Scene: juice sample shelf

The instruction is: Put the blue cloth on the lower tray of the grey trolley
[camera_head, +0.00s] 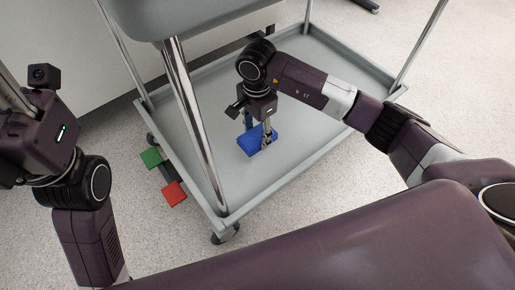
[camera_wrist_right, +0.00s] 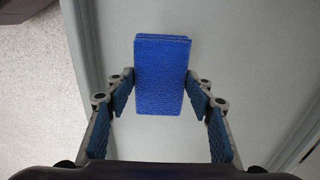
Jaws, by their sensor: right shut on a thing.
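The blue cloth (camera_head: 257,139) is a folded rectangular pad, over the lower tray (camera_head: 315,128) of the grey trolley. My right gripper (camera_head: 256,133) is shut on it. In the right wrist view the cloth (camera_wrist_right: 161,75) sits between the two fingertips of the gripper (camera_wrist_right: 160,88), one on each long side, with grey tray surface behind it. I cannot tell whether the cloth touches the tray. The upper tray (camera_head: 190,15) is at the top of the head view. My left arm is at the left, away from the trolley; its fingertips are out of view.
A chrome post (camera_head: 193,120) of the trolley stands to the left of my right gripper. The lower tray has a raised rim and is otherwise bare. A green pad (camera_head: 152,157) and a red pad (camera_head: 174,193) are low at its left side. Speckled floor surrounds it.

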